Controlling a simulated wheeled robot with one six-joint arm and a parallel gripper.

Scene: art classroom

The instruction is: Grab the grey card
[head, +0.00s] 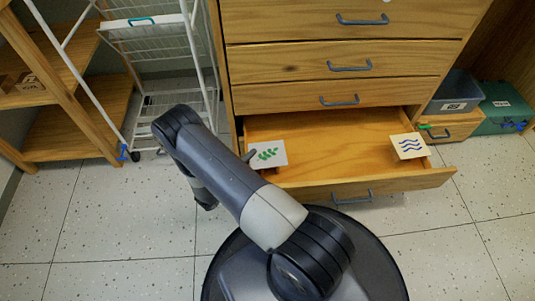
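A light grey card (269,154) with a green leaf print shows at the left side of the open drawer (335,150). Its left edge is partly covered by my arm. A dark tip, probably part of my gripper (249,156), pokes out from behind my arm and overlaps the card's left edge. The rest of my gripper is hidden, so I cannot tell whether it is shut on the card or only beside it. A cream card (409,146) with blue wavy lines is at the drawer's right end.
The wooden drawer cabinet (340,22) has several closed drawers above the open one. A white wire rack (160,60) and wooden shelves (75,125) stand left. A grey bin (456,95) and green box (504,108) are right. Speckled floor (110,230) is clear.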

